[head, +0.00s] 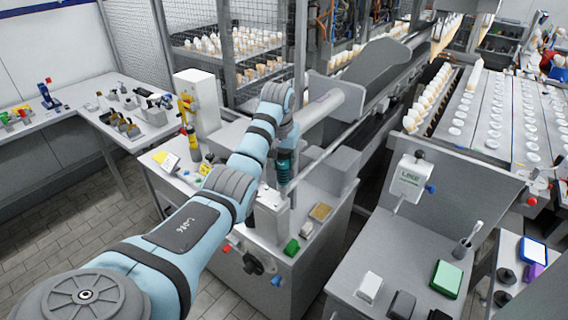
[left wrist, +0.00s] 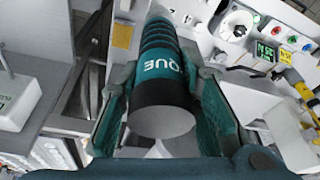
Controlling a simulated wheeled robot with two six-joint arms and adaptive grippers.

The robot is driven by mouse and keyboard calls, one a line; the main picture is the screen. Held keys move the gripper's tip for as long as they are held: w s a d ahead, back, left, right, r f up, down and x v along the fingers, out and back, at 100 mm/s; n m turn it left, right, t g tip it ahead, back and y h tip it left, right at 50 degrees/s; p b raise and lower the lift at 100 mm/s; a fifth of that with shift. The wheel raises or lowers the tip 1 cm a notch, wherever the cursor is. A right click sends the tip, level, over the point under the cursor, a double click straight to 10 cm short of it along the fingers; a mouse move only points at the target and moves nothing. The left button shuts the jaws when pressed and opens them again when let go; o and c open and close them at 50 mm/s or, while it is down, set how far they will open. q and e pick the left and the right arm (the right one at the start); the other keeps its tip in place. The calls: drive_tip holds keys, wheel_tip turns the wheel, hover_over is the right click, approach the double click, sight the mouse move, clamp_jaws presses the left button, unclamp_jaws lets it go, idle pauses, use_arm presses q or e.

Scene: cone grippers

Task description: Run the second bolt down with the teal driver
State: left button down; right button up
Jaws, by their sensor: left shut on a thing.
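The teal driver (head: 286,166) is upright in my left gripper (head: 285,148), over the grey cabinet with the machine on it. In the left wrist view the teal and black driver (left wrist: 158,62), with part of its lettering showing, sits between the two green-padded fingers of my left gripper (left wrist: 165,100). The fingers are shut on its body, and its flat grey end faces the camera. The driver's working end is hidden, and I cannot make out any bolt in either view. My right gripper is not in view.
A yellow device (head: 187,112) stands by a white box (head: 198,100) to the left. Tiled floor is free at left.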

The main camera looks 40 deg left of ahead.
use_arm(q)
drive_tip(key=shift+r, duration=2.6)
